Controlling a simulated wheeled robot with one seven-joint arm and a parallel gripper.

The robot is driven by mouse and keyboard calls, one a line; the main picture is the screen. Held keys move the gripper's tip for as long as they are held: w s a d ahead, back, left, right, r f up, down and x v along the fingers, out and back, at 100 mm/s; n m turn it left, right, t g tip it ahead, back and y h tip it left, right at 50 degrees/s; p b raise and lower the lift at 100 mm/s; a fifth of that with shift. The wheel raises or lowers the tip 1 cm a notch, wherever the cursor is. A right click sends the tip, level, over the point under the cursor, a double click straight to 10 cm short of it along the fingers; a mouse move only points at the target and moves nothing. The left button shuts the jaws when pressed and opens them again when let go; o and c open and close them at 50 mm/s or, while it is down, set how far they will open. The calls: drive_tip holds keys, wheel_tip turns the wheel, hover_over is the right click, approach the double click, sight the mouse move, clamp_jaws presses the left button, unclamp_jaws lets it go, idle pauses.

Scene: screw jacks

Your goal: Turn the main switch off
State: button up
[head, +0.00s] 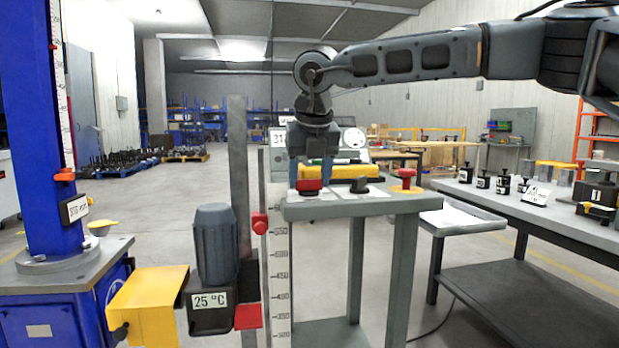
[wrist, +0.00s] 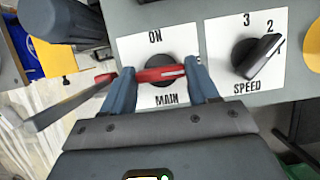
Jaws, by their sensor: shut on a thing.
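The main switch has a red handle (wrist: 160,73) on a dark round knob, on a white plate (wrist: 128,48) marked ON and MAIN. In the wrist view the handle lies nearly level across the plate, not toward the ON mark above it. My gripper (wrist: 163,86) is shut on the red handle, one finger at each end. Lettering by the right finger is mostly hidden. In the head view my gripper (head: 311,182) points down onto the red switch (head: 308,187) at the left of the grey panel table (head: 340,208).
Right of the switch is a black speed knob (wrist: 257,57), then a red mushroom button (head: 407,175) on a yellow base. At left stand a blue column (head: 45,130), a grey motor (head: 214,245) and a yellow block (head: 150,305). A workbench (head: 560,210) is at right.

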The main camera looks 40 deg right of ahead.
drive_tip(key=o, duration=1.1)
drive_tip(key=shift+c, duration=0.2)
drive_tip(key=shift+r, duration=0.1)
